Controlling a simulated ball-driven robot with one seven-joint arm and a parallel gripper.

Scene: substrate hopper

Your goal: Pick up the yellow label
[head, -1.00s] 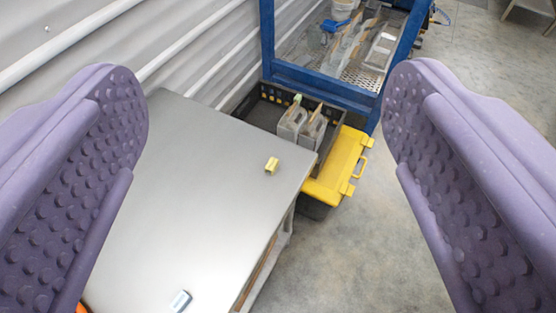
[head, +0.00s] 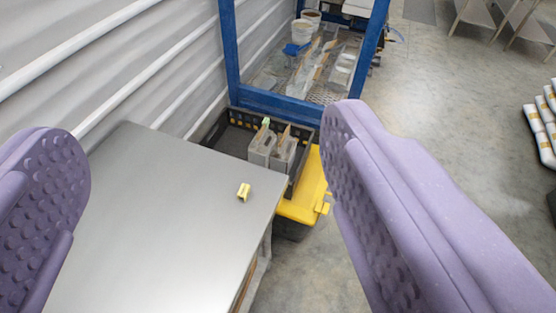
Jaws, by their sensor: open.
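The yellow label (head: 243,191) is a small yellow piece lying on the grey metal table top (head: 165,235), near its right edge. In the head view it shows between my two purple, studded fingers, farther off than they are. My gripper (head: 205,160) is open and empty, with a wide space between the fingers. Neither finger touches the label. The fingers hide parts of the left and right of the scene.
Behind the table, a dark crate (head: 222,134) holds grey containers (head: 262,148) beside a yellow case (head: 312,190). A blue frame (head: 275,103) stands behind it. A corrugated wall (head: 60,60) runs along the left. Open floor (head: 450,110) lies to the right.

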